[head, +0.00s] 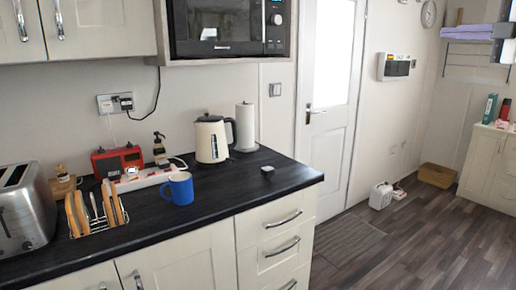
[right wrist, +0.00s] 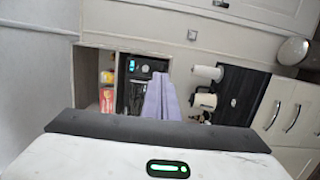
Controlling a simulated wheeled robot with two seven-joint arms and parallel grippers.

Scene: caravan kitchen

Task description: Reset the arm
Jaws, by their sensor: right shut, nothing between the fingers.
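My right gripper (head: 446,33) is at the upper right edge of the head view. Its two long lavender fingers point left and lie together, with nothing between them. The same closed fingers show in the middle of the right wrist view (right wrist: 160,80). They are raised in the air, well away from the worktop, and I see no contact with anything. My left gripper is in neither view.
A dark worktop (head: 225,194) holds a toaster (head: 25,212), toast rack, blue mug (head: 181,189), kettle (head: 211,140) and paper roll (head: 245,127). A microwave (head: 222,24) hangs above. The floor (head: 430,235) at the right is largely clear; a low cabinet (head: 487,165) stands at the far right.

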